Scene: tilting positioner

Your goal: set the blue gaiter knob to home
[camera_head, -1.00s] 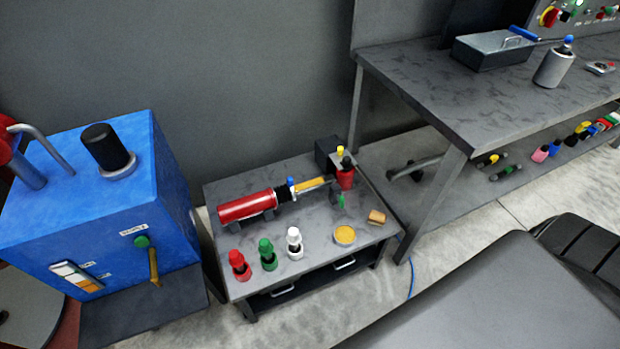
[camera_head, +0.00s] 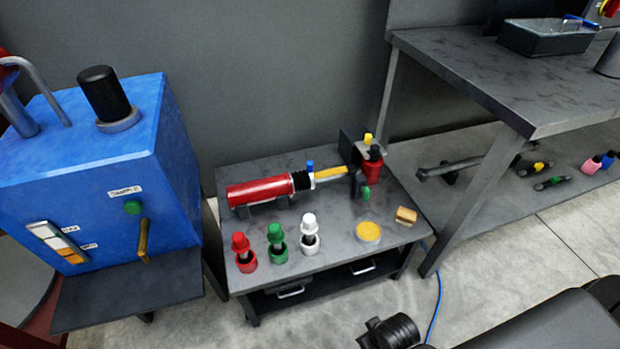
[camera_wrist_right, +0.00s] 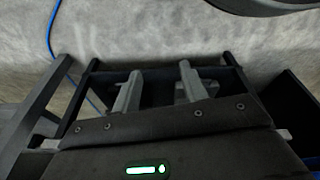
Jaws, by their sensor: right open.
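A small blue knob (camera_head: 310,166) stands on top of the black ribbed gaiter (camera_head: 301,181), at the right end of a red cylinder (camera_head: 258,191) lying on a low dark table (camera_head: 330,247). A yellow rod (camera_head: 331,173) runs on from the gaiter toward a dark block. The knob is small, and I cannot read its setting or any mark by it. In the right wrist view my right gripper (camera_wrist_right: 160,70) has its two grey fingers apart with nothing between them. It is away from the knob, which does not show there. My left gripper is not in view.
Red (camera_head: 242,251), green (camera_head: 277,243) and white (camera_head: 309,233) knobbed pieces stand along the table's front. A yellow round tin (camera_head: 368,231) is to their right. A blue machine (camera_head: 85,170) stands left; a grey workbench (camera_head: 480,75) stands right. A blue cable (camera_head: 436,300) lies on the floor.

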